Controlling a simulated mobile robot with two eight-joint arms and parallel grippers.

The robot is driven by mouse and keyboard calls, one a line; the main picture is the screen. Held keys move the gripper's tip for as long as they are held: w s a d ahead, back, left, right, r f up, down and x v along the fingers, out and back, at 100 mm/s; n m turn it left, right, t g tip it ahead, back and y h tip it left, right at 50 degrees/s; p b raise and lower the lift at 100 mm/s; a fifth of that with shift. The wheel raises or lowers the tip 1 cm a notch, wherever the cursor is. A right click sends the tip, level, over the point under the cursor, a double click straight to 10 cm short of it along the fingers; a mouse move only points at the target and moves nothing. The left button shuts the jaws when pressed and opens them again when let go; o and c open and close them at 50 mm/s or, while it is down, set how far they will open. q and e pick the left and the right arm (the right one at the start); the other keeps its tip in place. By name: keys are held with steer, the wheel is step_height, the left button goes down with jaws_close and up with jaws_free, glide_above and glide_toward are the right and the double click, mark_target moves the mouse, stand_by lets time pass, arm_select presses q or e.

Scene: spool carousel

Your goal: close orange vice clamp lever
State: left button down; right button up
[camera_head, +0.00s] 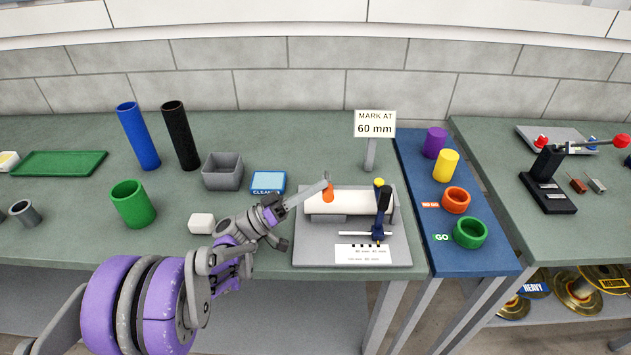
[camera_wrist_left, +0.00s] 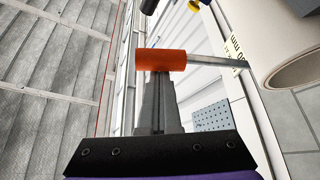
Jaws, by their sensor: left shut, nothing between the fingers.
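The orange lever handle (camera_head: 328,192) stands at the left part of the vice fixture, above the white tube. In the left wrist view the orange handle (camera_wrist_left: 160,60) is a short cylinder lying across the picture, on a thin metal rod (camera_wrist_left: 215,61) that runs right. My left gripper (camera_head: 322,182) reaches in from the left with its fingers shut and empty. Its fingertips (camera_wrist_left: 158,80) are right at the handle, which hides their ends; I cannot tell whether they touch. The white tube (camera_head: 355,199) lies in the grey fixture (camera_head: 305,253). My right gripper is out of view.
A black upright tool with a yellow knob (camera_head: 379,182) stands at the fixture's right side. A sign (camera_head: 375,124) stands behind. A blue mat (camera_head: 413,165) with coloured rings lies further right.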

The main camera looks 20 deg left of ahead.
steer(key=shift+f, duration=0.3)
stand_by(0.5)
